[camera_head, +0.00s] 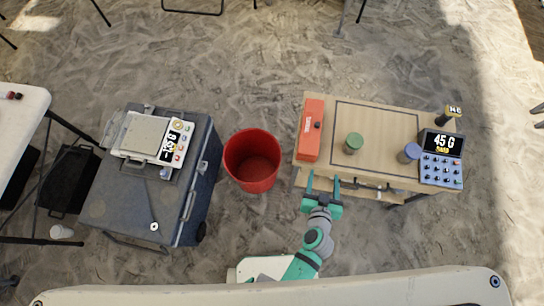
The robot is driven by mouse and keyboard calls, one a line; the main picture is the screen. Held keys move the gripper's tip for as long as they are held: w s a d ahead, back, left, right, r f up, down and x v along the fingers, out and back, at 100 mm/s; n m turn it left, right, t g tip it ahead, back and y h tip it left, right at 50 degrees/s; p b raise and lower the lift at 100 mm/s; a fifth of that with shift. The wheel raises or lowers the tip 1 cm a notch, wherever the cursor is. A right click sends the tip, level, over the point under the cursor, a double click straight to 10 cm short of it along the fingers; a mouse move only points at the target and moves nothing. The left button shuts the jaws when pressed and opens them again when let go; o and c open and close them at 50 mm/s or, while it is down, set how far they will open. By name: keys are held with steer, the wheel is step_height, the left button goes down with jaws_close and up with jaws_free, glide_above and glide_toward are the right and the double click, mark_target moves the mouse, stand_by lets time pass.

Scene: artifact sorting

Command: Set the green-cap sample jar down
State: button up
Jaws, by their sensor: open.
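The green-cap sample jar (353,143) stands on the wooden table (385,120), inside the dark outlined rectangle, left of its middle. It looks upright, seen from above. My gripper (323,183) is at the table's front edge, in front of the jar and to its left. Its two fingers are apart and point toward the table, with nothing between them. The gripper is clear of the jar.
A blue-cap jar (409,153) and a keypad device reading 45 G (441,158) are at the table's right. An orange case (311,130) lies at its left. A red bucket (251,161) stands between the table and a dark case (190,205) bearing a scale (140,134).

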steer(key=s+a+r+n+t+y, duration=0.1)
steer(key=s+a+r, duration=0.6)
steer(key=a+r, duration=0.2)
steer(key=s+a+r+n+t+y, duration=0.2)
steer(key=s+a+r, duration=0.6)
steer(key=a+r, duration=0.2)
steer(key=shift+a+r+y, duration=0.3)
steer(key=shift+a, duration=0.15)
steer(key=shift+s+a, duration=0.1)
